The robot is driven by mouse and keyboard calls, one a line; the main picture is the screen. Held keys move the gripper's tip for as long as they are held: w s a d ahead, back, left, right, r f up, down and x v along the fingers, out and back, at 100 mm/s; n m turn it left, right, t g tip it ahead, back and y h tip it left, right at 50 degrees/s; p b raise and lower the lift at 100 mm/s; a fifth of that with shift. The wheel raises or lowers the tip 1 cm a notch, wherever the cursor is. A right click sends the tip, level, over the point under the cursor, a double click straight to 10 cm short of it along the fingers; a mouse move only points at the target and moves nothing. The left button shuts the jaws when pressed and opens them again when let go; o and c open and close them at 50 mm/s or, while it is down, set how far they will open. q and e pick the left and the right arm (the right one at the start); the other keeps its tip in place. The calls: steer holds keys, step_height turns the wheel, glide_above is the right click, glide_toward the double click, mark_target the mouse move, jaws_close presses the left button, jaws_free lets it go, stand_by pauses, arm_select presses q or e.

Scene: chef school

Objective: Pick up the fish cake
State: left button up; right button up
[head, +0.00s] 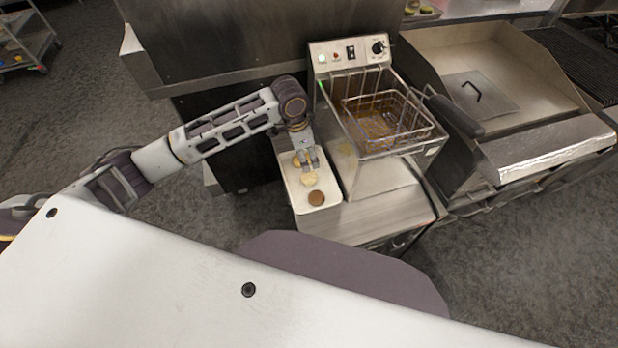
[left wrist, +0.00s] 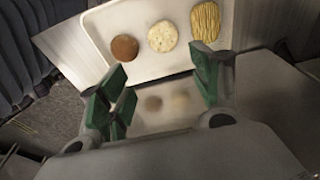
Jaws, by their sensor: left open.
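A pale round patty (head: 309,178) lies on a white tray (head: 332,189) and looks most like the fish cake, though I cannot be sure. In the left wrist view it is speckled and cream-coloured (left wrist: 162,36), in the middle of a row on the tray (left wrist: 145,68). My left gripper (head: 308,159) is over the tray's far part. Its green-padded fingers (left wrist: 160,88) are spread, with no food between them. The patty is beyond the fingertips in the wrist view. My right gripper is not in view.
A brown round patty (left wrist: 124,47) and a yellow ridged piece (left wrist: 205,21) flank the pale one. A fryer (head: 375,175) with a wire basket (head: 395,120) stands right of the tray. A griddle (head: 500,85) is farther right. Clear floor lies left.

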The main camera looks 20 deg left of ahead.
arm_select(q)
steer(key=a, duration=0.1)
glide_above(309, 176)
steer(key=f, duration=0.6)
steer(key=shift+a+f, duration=0.3)
steer(key=shift+a, duration=0.1)
steer(key=shift+f+b, duration=0.3)
steer(key=shift+f, duration=0.3)
steer(key=shift+d+f, duration=0.1)
steer(key=shift+f, duration=0.05)
steer(key=shift+d+f, duration=0.15)
steer(key=shift+f, duration=2.45)
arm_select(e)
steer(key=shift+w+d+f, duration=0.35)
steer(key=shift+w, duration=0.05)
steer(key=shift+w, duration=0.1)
